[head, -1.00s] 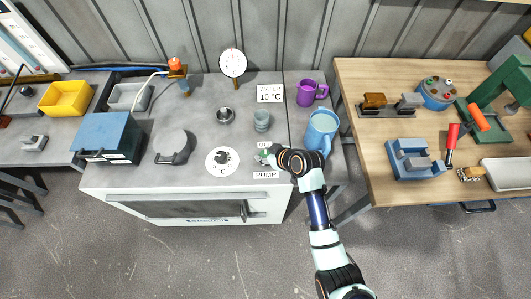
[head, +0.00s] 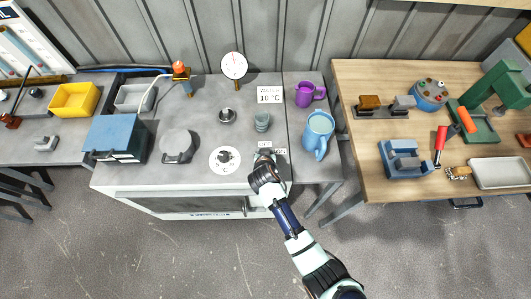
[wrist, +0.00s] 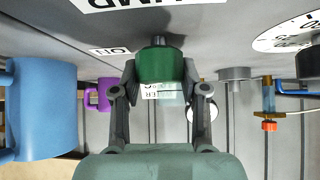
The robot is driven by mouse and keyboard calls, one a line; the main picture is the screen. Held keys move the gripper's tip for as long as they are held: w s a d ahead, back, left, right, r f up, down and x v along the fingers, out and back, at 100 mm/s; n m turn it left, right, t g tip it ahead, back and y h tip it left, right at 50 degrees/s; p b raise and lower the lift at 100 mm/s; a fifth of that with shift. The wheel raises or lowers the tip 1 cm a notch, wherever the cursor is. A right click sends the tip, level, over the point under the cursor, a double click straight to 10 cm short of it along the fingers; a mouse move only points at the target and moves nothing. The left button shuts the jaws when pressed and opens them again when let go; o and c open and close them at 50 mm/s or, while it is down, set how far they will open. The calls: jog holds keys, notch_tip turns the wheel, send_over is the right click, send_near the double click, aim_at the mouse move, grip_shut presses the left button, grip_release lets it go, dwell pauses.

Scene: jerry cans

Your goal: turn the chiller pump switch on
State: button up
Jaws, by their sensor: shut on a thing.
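The pump switch has a green knob (wrist: 160,66) with a dark tip, seen in the wrist view. My gripper (wrist: 160,82) has one finger on each side of the knob and is shut on it. In the head view my gripper (head: 264,163) is at the front of the grey cabinet top and mostly hides the switch. An OFF label (head: 265,144) is just behind it, and a small label (head: 281,152) is to its right. Part of the PUMP label (wrist: 150,3) shows at the top of the wrist view. The exact angle of the knob is unclear.
A white temperature dial (head: 225,160) is close on the left of my gripper. A blue pitcher (head: 318,132) and purple mug (head: 310,93) stand to the right.

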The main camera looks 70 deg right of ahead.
jog(key=shift+f+m+g+b, duration=0.1)
jog(key=shift+m+g+b, duration=0.45)
jog(key=shift+m+g, duration=0.5)
jog(key=shift+m, duration=0.25)
jog(key=o, duration=1.1)
jog(key=shift+o, duration=0.2)
jog(key=v, duration=1.2)
jog(key=shift+a, duration=0.15)
